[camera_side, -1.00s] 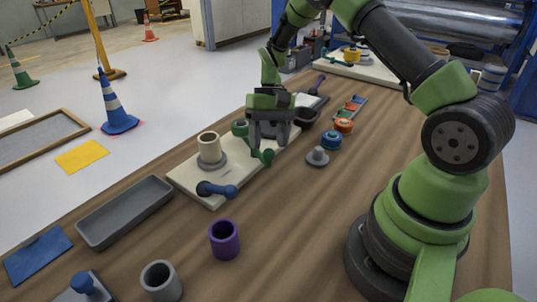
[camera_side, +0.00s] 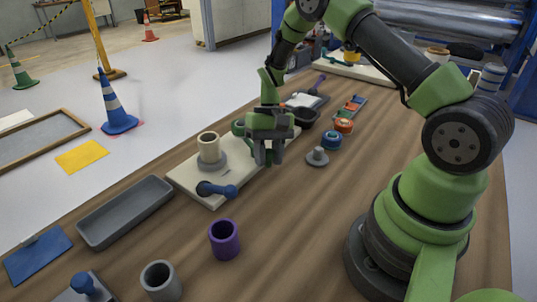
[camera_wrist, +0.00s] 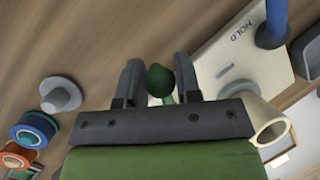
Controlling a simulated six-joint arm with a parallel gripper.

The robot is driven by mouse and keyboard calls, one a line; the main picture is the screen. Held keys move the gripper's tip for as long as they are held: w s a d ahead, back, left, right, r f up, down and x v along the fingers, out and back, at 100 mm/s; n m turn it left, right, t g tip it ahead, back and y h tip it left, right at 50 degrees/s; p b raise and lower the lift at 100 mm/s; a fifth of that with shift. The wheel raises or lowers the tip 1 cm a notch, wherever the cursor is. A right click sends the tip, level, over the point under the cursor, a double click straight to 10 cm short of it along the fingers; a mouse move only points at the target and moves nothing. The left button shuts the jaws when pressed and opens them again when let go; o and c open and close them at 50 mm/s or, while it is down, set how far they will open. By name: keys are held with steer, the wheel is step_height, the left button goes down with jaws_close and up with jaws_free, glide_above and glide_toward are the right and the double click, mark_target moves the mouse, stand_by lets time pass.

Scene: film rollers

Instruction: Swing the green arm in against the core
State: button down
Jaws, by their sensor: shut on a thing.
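The cream core (camera_side: 208,149) stands upright on a grey flange on the cream board (camera_side: 207,199). It also shows at the lower right of the wrist view (camera_wrist: 270,124). The green arm (camera_side: 238,128) is partly hidden behind my gripper (camera_side: 267,158) in the side view. In the wrist view its round green knob (camera_wrist: 160,80) sits between the two fingers of my gripper (camera_wrist: 158,72), which is shut on it. The knob is to the right of the core in the side view, with a gap between them.
A blue arm (camera_side: 217,190) lies at the board's front. A grey knobbed piece (camera_side: 317,157) and a blue roll (camera_side: 331,141) stand right of my gripper. A black bowl (camera_side: 305,117) is behind it. A purple cup (camera_side: 224,239) stands in front, with bare table to its right.

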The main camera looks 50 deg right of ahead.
steer(key=shift+d+n, duration=0.15)
steer(key=shift+n, duration=0.15)
steer(key=shift+s+d+n+g+h, duration=0.15)
steer(key=shift+d+n+g+h, duration=0.2)
steer(key=shift+d+n, duration=0.5)
steer(key=shift+s+d+n+g+h, duration=0.15)
steer(key=shift+d+n+g+h, duration=0.25)
steer(key=shift+n, duration=0.85)
steer(key=shift+w+d+n+g+h, duration=0.15)
steer(key=shift+d+n+h, duration=0.25)
steer(key=shift+d+n, duration=0.45)
steer(key=shift+w+d+n+g+h, duration=0.15)
steer(key=shift+d+n+h, duration=0.25)
steer(key=shift+n, duration=0.85)
steer(key=shift+d, duration=0.1)
steer(key=c, duration=0.8)
jaws_free()
steer(key=shift+s, duration=0.1)
steer(key=shift+r, duration=0.1)
steer(key=v, duration=0.9)
steer(key=shift+w+r, duration=0.25)
steer(key=shift+r, duration=0.1)
